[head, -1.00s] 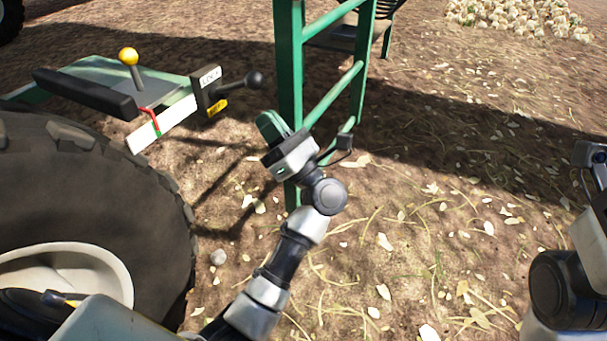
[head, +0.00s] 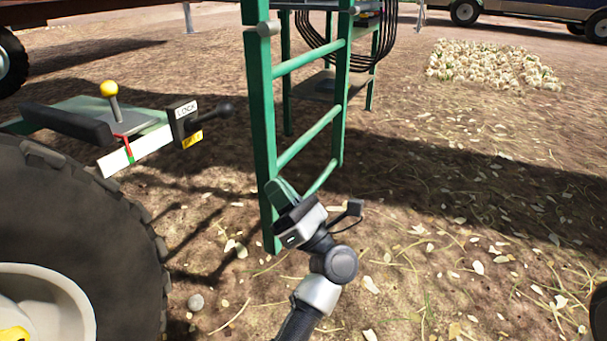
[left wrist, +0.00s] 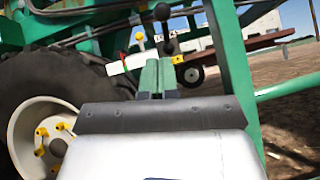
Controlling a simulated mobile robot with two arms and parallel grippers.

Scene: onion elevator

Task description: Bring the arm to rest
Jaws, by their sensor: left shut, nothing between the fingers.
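My left gripper (head: 281,193) is in the lower middle of the head view, in front of the foot of a green ladder frame (head: 262,120). Its fingers are shut and empty. In the left wrist view the two green fingers (left wrist: 157,77) lie together, pointing toward the machine. I cannot tell from the head view whether the gripper touches the ladder. My right gripper is not in view.
A large tyre (head: 85,240) stands at the left. Above it is a control panel with a yellow-knobbed lever (head: 109,90) and a black-knobbed lever (head: 222,107) by a LOCK label. A pale onion heap (head: 490,65) lies far back. Open soil is at the right.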

